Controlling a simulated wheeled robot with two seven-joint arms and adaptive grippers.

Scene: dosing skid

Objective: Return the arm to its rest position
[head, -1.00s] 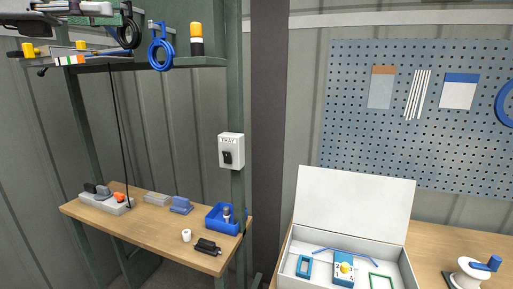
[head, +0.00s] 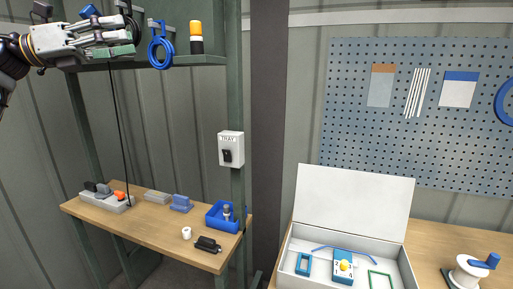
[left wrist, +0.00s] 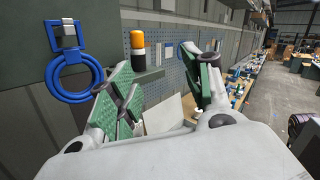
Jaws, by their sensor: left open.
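My left gripper (head: 128,42) comes in from the upper left in the head view, in front of the green shelf. It is open and holds nothing. In the left wrist view its two green-padded fingers (left wrist: 165,95) are spread apart with free space between them. A blue coiled ring (head: 160,52) hangs at the shelf edge just right of the gripper and also shows in the left wrist view (left wrist: 74,78). An orange and black beacon (head: 196,38) stands on the shelf farther right. My right gripper is in neither view.
Below is a wooden bench (head: 150,225) with a power strip (head: 106,201), a blue bin (head: 222,224), a white spool (head: 186,233) and a black part (head: 207,245). A white switch box (head: 231,149) is on the green post. An open white case (head: 290,262) lies right, under the pegboard (head: 430,110).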

